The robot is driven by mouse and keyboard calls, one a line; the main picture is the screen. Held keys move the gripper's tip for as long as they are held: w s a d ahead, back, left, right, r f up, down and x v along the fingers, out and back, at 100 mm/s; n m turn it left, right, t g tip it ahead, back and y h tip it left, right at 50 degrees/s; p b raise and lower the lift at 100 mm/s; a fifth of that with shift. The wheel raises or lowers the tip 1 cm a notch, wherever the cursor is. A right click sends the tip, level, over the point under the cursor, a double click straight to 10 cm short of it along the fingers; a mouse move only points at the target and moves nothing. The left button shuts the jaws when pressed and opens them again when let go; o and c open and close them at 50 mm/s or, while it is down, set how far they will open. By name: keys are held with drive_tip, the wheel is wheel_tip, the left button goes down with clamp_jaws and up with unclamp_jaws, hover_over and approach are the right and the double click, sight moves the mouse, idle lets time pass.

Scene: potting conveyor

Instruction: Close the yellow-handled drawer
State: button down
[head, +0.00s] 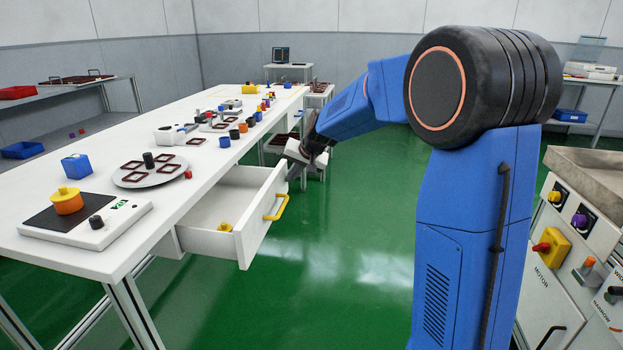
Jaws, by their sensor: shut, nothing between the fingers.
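The white drawer (264,237) stands pulled out from under the near part of the long white table. Its yellow handle (277,207) is on the front panel, facing right. A small yellow object (225,227) lies inside the drawer. My gripper (291,174) is beyond the handle, close to the far end of the drawer front in the picture. It is shut, with nothing seen in it. I cannot tell whether it touches the drawer; its tips are small and dark.
The long white table (60,250) holds a scale (120,222), a round plate (122,182) with brown frames, a blue box (76,167) and several small parts. A control panel (562,280) with knobs stands at the right. Green floor (340,270) in front of the drawer is clear.

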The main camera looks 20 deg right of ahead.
approach(242, 177)
drive_tip(key=x, duration=0.5)
drive_tip(key=shift+d+f, duration=0.3)
drive_tip(key=shift+f, duration=0.15)
drive_tip(key=shift+w+a+r, duration=0.1)
drive_tip(key=shift+w+a, duration=0.05)
drive_tip(key=shift+a, duration=0.2)
drive_tip(key=shift+r, duration=0.1)
